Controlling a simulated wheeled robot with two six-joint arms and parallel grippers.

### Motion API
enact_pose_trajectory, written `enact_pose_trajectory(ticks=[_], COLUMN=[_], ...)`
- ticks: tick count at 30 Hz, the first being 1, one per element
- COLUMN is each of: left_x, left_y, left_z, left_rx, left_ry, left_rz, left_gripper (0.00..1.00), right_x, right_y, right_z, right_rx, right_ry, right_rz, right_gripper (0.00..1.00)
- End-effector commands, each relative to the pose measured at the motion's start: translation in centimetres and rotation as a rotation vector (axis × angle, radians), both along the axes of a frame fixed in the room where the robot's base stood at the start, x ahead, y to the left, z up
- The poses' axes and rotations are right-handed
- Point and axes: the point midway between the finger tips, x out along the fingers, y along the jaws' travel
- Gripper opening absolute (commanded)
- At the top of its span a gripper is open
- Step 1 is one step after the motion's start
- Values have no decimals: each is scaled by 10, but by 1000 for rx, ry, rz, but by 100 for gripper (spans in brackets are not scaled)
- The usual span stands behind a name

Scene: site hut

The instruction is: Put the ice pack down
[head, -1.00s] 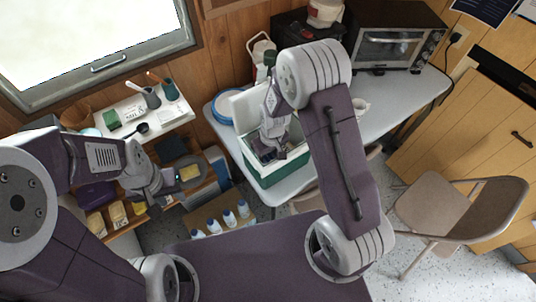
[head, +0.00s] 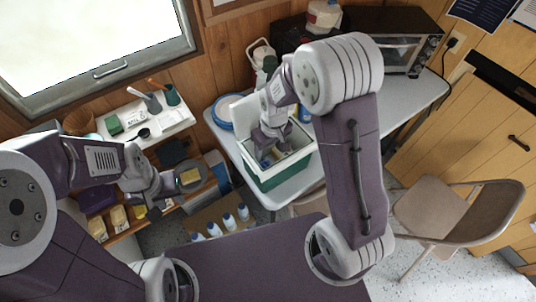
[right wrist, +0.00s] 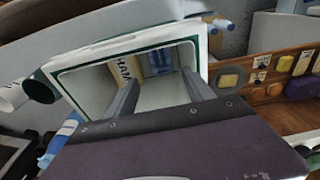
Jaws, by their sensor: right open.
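A green and white cool box (head: 283,172) stands with its lid up on the grey table. My right gripper (head: 273,143) is above its opening; in the right wrist view the gripper (right wrist: 158,82) has its fingers apart with nothing between them. A blue thing that looks like the ice pack (right wrist: 160,60) lies inside the box at the far end, beside a cream packet (right wrist: 125,73) lettered HAM. In the head view the gripper partly hides the inside. My left gripper (head: 172,187) is over the low shelf; its fingers are too unclear to judge.
A toaster oven (head: 392,52) and a mug stand behind my right arm on the table (head: 410,105). Several blue-capped bottles (head: 228,222) stand below the cool box. The shelf holds yellow packs (head: 120,218). A folding chair (head: 440,210) is at the right.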

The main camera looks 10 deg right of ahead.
Motion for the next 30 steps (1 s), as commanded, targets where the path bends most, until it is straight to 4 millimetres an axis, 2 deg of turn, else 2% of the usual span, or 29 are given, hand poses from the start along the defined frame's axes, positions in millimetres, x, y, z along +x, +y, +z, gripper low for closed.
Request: enact_pose_trajectory(ticks=[1,6,10,15,17,21,24,26,30], left_x=[0,0,0,0,0,0,0,0,0], left_y=[0,0,0,0,0,0,0,0,0], left_z=[2,4,4,4,4,4,4,4,4], left_rx=[0,0,0,0,0,0,0,0,0], left_ry=[0,0,0,0,0,0,0,0,0], left_rz=[0,0,0,0,0,0,0,0,0], left_gripper=[36,36,36,36,36,36,36,36,36], right_x=[0,-3,-5,-10,-28,-90,-117,-124,-124], right_y=[0,-2,-2,-5,-16,-45,-54,-56,-56], right_z=[11,37,47,50,53,55,54,53,52], right_rx=[1,0,0,0,2,12,16,17,16], right_ry=[-5,-3,-1,1,5,14,18,19,21], right_rz=[0,-1,-1,-15,-73,-268,-354,-373,-374], right_gripper=[61,61,61,61,61,61,61,61,61])
